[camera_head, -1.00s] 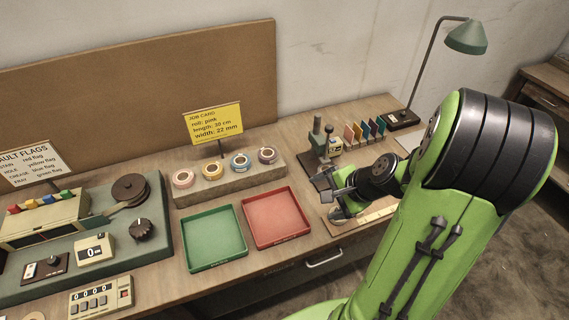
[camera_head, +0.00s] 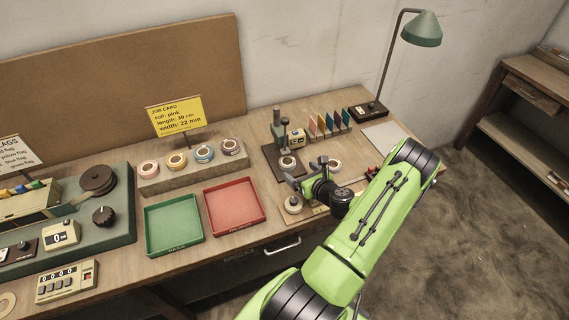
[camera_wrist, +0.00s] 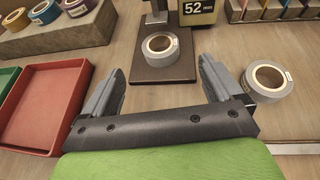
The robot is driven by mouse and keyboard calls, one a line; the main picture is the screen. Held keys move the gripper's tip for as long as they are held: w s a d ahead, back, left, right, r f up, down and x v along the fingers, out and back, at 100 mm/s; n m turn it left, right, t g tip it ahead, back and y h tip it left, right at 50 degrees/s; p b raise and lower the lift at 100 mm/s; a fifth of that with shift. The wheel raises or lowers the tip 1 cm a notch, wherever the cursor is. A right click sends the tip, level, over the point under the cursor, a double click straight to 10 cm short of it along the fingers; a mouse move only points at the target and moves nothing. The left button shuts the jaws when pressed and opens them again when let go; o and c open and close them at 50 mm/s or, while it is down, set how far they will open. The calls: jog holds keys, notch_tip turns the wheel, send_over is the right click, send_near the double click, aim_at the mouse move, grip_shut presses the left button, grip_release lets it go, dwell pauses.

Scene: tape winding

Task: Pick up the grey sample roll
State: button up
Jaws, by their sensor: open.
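A grey roll (camera_wrist: 160,46) lies flat on the dark base of a gauge stand; it also shows in the head view (camera_head: 288,166). A second grey roll (camera_wrist: 270,84) lies on the table to its right, also in the head view (camera_head: 335,167). I cannot tell from the pictures which one is the sample roll. My gripper (camera_wrist: 160,80) is open and empty; it also shows in the head view (camera_head: 305,177). In the wrist view the first roll is beyond the gap between the fingers, and the second is outside the right finger.
A pale roll (camera_head: 293,205) sits on a board near the front edge. The red tray (camera_head: 262,222) and green tray (camera_head: 150,240) are to the left. Several coloured rolls sit on a block (camera_head: 190,180) behind them. A display box (camera_wrist: 198,10) stands behind the gauge base.

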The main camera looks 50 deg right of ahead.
aim_at(285, 159)
jog(key=x, duration=0.8)
jog(key=shift+w+d, duration=0.2)
jog(key=shift+w, duration=0.15)
jog(key=shift+s, duration=0.1)
jog(key=c, duration=1.1)
